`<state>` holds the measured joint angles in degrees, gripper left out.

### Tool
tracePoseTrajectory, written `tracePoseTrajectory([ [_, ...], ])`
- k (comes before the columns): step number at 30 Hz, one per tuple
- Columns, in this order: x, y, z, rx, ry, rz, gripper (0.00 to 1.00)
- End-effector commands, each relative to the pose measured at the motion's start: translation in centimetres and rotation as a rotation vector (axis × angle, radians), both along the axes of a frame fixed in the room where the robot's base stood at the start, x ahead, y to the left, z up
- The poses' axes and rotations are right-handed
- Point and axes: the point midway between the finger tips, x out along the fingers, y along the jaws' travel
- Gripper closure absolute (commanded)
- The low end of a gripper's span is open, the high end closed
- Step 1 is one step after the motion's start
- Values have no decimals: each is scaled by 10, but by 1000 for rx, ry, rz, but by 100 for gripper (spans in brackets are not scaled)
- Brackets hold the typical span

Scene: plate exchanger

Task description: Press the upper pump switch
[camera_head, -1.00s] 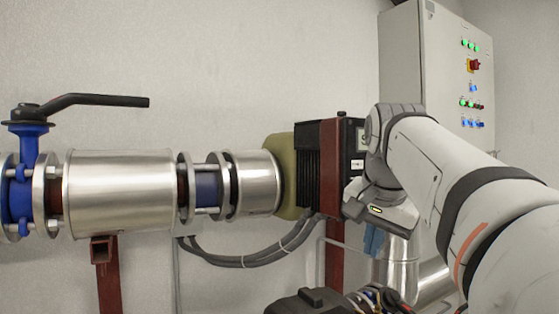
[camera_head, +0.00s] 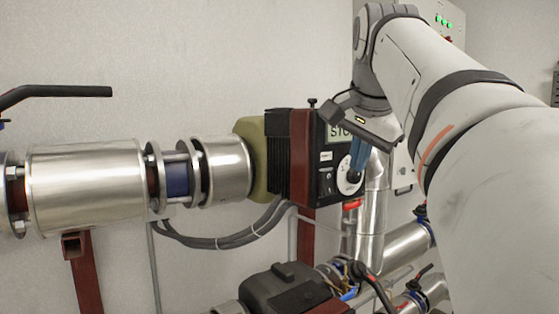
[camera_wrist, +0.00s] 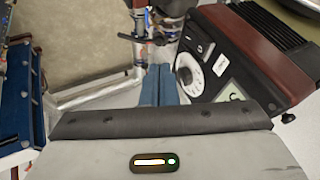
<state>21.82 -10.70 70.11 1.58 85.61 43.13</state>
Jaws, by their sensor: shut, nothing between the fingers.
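The upper pump (camera_head: 292,160) has a dark red and black body at the end of the upper pipe. Its black front panel carries a display (camera_head: 341,131) reading "STO", partly covered by my arm, a round white dial (camera_head: 348,182), and what looks like a small dark rocker switch (camera_head: 326,182) left of the dial. In the wrist view the panel is upside down at the right, with the switch (camera_wrist: 206,47) beyond the dial (camera_wrist: 187,72). My gripper (camera_head: 355,175) has blue fingers, shut and empty, in front of the panel near the dial; contact cannot be told. The fingers (camera_wrist: 158,70) point left of the dial in the wrist view.
A second dark pump (camera_head: 285,289) and pipes with valves lie below. A silver vertical pipe (camera_head: 371,215) stands right of the panel. A control cabinet (camera_head: 441,15) with green lights is behind my arm. The wall to the left is bare.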

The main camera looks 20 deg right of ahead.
Motion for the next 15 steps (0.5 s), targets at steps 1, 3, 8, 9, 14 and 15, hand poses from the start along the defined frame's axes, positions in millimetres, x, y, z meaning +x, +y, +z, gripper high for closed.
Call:
tracePoseTrajectory([
  [1, 5, -2, -10, 2, 4, 0, 100],
  [3, 13, -4, -22, 2, 5, 1, 100],
  [8, 32, -11, -50, 2, 5, 1, 100],
  [9, 37, -12, -56, 2, 5, 1, 100],
  [14, 60, -7, -65, 0, 3, 6, 100],
  [15, 65, -5, -65, 0, 1, 6, 100],
])
